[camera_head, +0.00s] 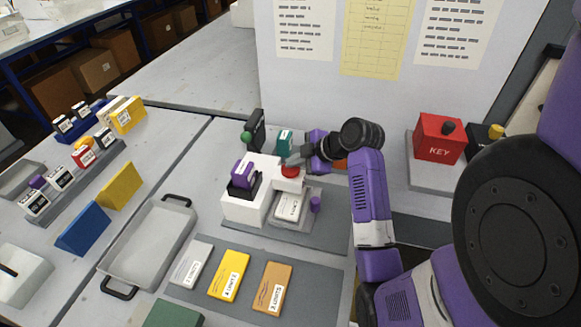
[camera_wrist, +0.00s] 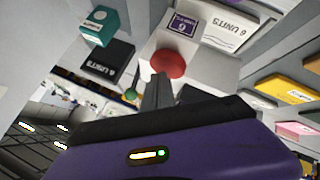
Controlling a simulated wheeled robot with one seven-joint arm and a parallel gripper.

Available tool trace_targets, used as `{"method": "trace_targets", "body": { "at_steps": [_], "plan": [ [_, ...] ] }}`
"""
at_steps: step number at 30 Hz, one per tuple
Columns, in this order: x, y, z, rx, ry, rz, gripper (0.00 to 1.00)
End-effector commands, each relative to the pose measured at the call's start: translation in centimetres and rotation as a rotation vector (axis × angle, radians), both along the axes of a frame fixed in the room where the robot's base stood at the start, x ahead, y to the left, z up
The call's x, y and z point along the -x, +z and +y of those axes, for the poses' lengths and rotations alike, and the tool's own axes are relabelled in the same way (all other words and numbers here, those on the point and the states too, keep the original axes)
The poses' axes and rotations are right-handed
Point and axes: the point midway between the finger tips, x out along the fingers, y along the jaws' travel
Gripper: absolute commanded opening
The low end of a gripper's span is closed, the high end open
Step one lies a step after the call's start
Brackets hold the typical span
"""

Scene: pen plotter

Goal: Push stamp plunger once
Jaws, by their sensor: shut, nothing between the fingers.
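The white stamp machine (camera_head: 245,205) stands on a grey mat in the middle of the table, with a purple and black block on its top left. Its red round plunger (camera_head: 291,171) sits on the right arm, above a white labelled block (camera_head: 289,207). In the wrist view the red plunger (camera_wrist: 168,64) is just beyond my fingertips. My gripper (camera_head: 294,158) is shut and empty, with its fingertips close above the plunger. I cannot tell whether they touch it. In the wrist view the shut fingers (camera_wrist: 158,85) partly overlap the plunger's lower edge.
A green-knobbed black device (camera_head: 255,132) and a teal block (camera_head: 285,141) stand behind the machine. A red KEY box (camera_head: 438,138) is at right. A grey tray (camera_head: 150,246) and labelled blocks, including a yellow one (camera_head: 229,275), lie in front and left.

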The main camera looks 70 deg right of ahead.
Motion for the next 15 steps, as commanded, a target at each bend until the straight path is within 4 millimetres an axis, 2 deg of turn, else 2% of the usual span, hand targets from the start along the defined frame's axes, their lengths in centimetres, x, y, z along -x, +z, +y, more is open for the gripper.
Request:
{"method": "trace_targets", "body": {
  "at_steps": [15],
  "plan": [
    [0.03,-0.70,0.01,-0.001,-0.001,0.001,0.00]
  ]
}}
